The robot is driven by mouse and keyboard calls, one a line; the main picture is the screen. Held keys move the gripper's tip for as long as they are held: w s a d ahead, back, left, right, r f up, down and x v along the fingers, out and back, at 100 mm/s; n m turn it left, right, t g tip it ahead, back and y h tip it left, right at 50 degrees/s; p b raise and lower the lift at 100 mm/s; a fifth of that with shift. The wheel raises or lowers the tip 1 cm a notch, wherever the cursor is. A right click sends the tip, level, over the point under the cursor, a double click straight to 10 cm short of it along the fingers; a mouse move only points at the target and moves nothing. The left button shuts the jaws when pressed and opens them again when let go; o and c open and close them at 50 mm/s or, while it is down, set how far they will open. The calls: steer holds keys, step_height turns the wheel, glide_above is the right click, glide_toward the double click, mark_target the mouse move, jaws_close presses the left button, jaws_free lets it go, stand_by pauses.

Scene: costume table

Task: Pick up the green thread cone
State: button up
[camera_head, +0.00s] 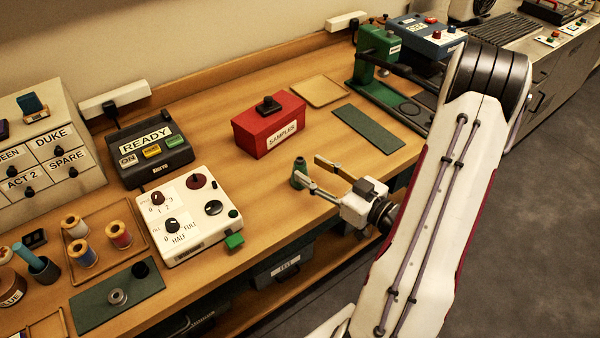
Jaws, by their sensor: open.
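The green thread cone (299,171) stands upright on the wooden table (235,190), near its front edge and in front of the red box. My gripper (307,169) reaches in from the right, its two fingers spread and pointing left. The cone is at the fingertips, close to the nearer finger, whose tip overlaps the cone's lower part in this view. I cannot tell whether that finger touches it. The gripper is open and holds nothing.
A red SAMPLES box (268,130) stands behind the cone. A white control panel (190,215) with knobs is to its left. Thread spools (118,235) sit in a tray at far left. A green mat (368,130) lies behind my gripper. Bare tabletop surrounds the cone.

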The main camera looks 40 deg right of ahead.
mark_target(303, 162)
steer(key=shift+w, duration=0.1)
steer(key=shift+r+x, duration=0.1)
steer(key=shift+x, duration=0.65)
steer(key=shift+r+x, duration=0.15)
steer(key=shift+x, duration=1.6)
steer(key=shift+d, duration=0.25)
jaws_close()
